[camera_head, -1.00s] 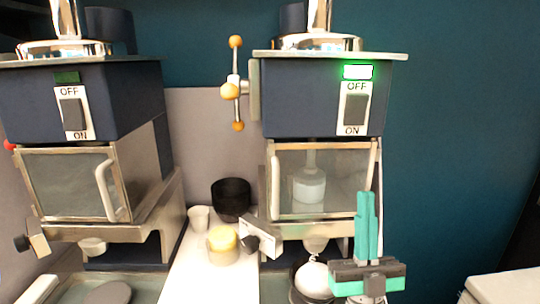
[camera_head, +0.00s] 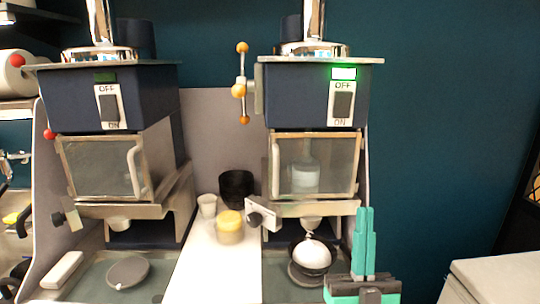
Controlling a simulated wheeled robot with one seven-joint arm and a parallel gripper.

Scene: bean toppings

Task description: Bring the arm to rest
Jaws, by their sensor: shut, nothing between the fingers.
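My gripper (camera_head: 364,212) shows at the lower right, its teal fingers pointing up and pressed together with nothing between them. It is in front of and to the right of the right machine (camera_head: 316,95), whose green light is lit. A dark bowl (camera_head: 328,262) with a rounded white heap (camera_head: 312,255) in it stands on a round plate under that machine's spout, just left of my gripper.
A second machine (camera_head: 110,95), its light dark, stands at left, with a round grey disc (camera_head: 128,271) below it. Between the machines are a yellow-topped jar (camera_head: 230,228), a pale cup (camera_head: 207,206) and black bowls (camera_head: 236,188). A pale counter (camera_head: 500,278) is at far right.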

